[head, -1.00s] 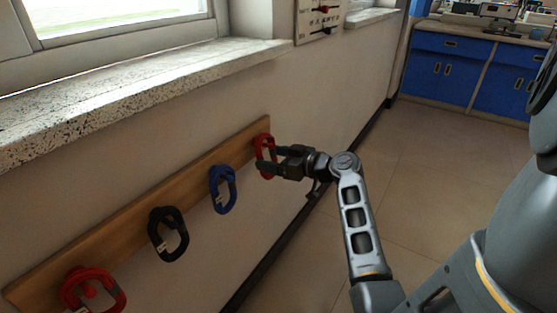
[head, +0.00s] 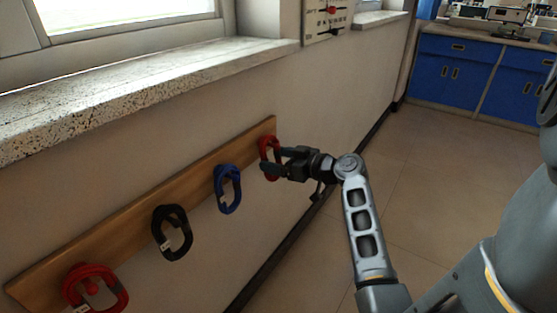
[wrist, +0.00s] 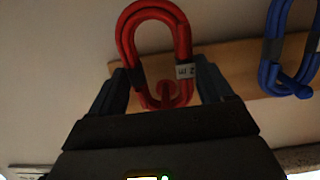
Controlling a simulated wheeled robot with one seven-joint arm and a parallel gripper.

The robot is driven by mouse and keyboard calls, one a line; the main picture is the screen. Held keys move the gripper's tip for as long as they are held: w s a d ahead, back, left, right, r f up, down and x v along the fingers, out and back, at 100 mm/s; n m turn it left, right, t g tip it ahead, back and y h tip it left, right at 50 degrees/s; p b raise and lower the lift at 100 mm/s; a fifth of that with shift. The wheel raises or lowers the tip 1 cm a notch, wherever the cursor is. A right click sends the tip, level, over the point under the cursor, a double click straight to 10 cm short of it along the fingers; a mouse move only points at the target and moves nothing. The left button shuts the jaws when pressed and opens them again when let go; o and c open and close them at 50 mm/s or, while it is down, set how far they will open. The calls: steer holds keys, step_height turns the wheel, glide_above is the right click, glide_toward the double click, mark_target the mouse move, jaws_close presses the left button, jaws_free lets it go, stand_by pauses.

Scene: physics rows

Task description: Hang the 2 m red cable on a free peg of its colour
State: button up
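A red cable coil (head: 270,158) is at the right end of the wooden peg board (head: 124,218). It shows large in the wrist view (wrist: 183,42), with a white tag reading "2 m", upside down. In the wrist view, the fingers (wrist: 163,84) look spread with slight gaps to the cable. Contact is hard to tell.
A blue coil (head: 219,190), a black coil (head: 160,240) and another red coil (head: 121,290) hang along the board to the left. A stone windowsill (head: 150,97) juts out above. Floor to the right is clear, with blue cabinets (head: 455,75) beyond.

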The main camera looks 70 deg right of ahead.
steer(key=o, duration=0.3)
steer(key=shift+o, duration=0.2)
steer(key=v, duration=0.7)
steer(key=shift+s, duration=0.35)
steer(key=shift+r, duration=0.1)
